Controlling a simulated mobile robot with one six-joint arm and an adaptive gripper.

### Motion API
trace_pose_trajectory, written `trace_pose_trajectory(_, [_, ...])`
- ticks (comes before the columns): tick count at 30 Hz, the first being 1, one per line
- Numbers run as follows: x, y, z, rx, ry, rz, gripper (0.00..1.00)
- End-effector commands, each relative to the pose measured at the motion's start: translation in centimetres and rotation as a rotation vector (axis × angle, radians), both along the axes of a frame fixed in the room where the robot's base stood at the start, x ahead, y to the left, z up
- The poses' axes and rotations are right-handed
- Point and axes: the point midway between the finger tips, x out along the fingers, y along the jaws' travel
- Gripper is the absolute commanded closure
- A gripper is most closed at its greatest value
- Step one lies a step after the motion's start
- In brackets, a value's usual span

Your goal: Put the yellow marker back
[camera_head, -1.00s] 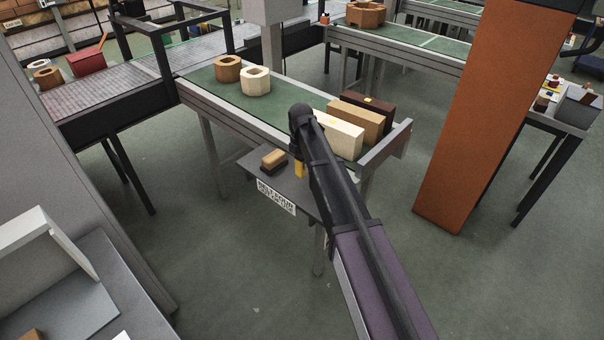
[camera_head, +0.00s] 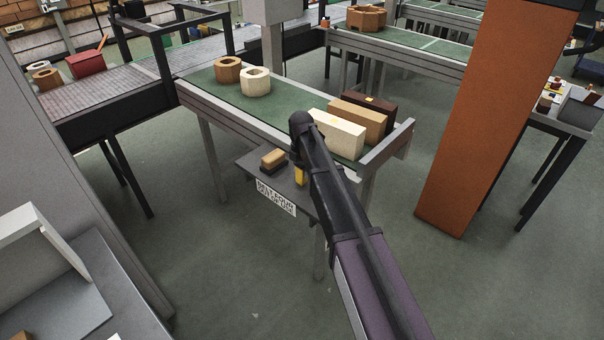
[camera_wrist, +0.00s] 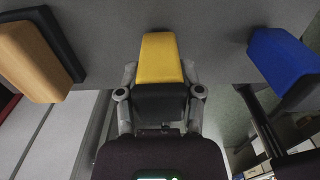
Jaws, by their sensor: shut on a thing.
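The yellow marker (camera_wrist: 161,58) is a yellow block with a black part at its near end. My gripper (camera_wrist: 160,98) is shut on it, with a finger on each side of the black part. In the head view the yellow marker (camera_head: 299,176) shows beside my arm, over or at the small grey shelf (camera_head: 246,165) at the conveyor's side. I cannot tell whether it touches the shelf. In the head view my gripper is mostly hidden by my arm.
A tan and black block (camera_head: 273,160) sits on the shelf, left of the marker. A blue block (camera_wrist: 284,62) is at right in the wrist view. A sign (camera_head: 275,198) hangs on the shelf's front. Cream (camera_head: 338,136), tan and dark brown blocks stand on the conveyor behind.

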Motion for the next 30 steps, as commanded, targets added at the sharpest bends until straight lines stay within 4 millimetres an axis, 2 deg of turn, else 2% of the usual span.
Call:
trace_pose_trajectory(14, [0.01, -0.05, -0.43, 0.0, 0.0, -0.001, 0.82])
trace_pose_trajectory(15, [0.01, -0.05, -0.29, 0.0, 0.0, -0.001, 0.4])
trace_pose_trajectory(17, [0.02, -0.06, -0.27, 0.0, 0.0, -0.001, 0.22])
trace_pose_trajectory(18, [0.02, -0.06, -0.27, 0.0, 0.0, -0.001, 0.18])
trace_pose_trajectory(30, [0.02, -0.08, -0.23, 0.0, 0.0, -0.001, 0.18])
